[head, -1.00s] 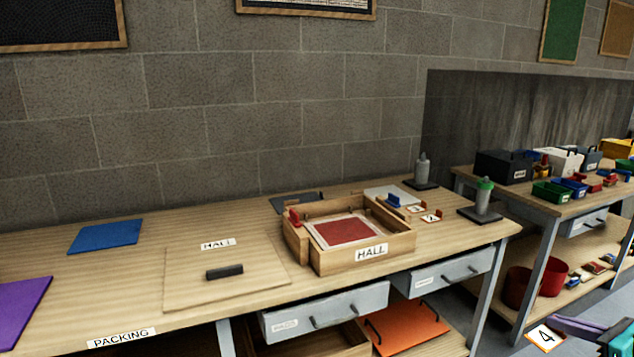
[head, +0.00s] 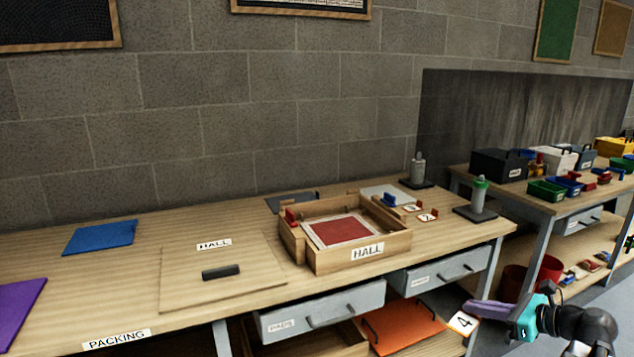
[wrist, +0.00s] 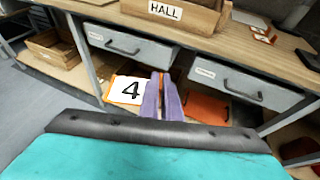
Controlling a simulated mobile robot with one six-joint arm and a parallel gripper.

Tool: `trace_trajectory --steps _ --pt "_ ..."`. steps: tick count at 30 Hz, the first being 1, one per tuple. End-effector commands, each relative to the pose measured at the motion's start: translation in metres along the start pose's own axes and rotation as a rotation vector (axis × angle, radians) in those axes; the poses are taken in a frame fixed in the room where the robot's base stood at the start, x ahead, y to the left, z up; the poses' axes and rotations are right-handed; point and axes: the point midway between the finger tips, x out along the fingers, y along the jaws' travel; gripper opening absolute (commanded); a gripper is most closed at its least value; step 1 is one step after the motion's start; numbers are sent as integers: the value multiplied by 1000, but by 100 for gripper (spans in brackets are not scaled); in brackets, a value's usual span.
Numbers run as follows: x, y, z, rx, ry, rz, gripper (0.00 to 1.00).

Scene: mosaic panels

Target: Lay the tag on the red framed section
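A white tag marked 4 with an orange edge (head: 462,323) is held at the tips of my gripper (head: 478,311), in front of the bench at lower right. In the wrist view the tag (wrist: 127,90) shows just left of the purple fingers (wrist: 163,90), which are close together with a bit of orange between them. The red framed section (head: 341,230) is a red panel with a pale border, lying inside the wooden HALL crate (head: 345,266) on the bench. My gripper is right of and lower than the crate, well apart from it.
Tags marked 2 (head: 427,217) and 3 (head: 411,208) lie right of the crate. A grey bottle (head: 418,170) and a green-topped one (head: 480,193) stand on dark bases. A lid with a dark handle (head: 221,271) lies left. Drawers (head: 445,272) jut from the bench front.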

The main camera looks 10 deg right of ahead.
Motion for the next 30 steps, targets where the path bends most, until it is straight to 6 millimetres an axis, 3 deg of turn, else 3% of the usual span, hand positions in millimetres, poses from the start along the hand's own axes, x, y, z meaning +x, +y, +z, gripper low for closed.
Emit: trace_trajectory --steps 12,30 --pt "87 54 16 -56 0 137 0" --pt "195 147 30 -126 0 309 0"
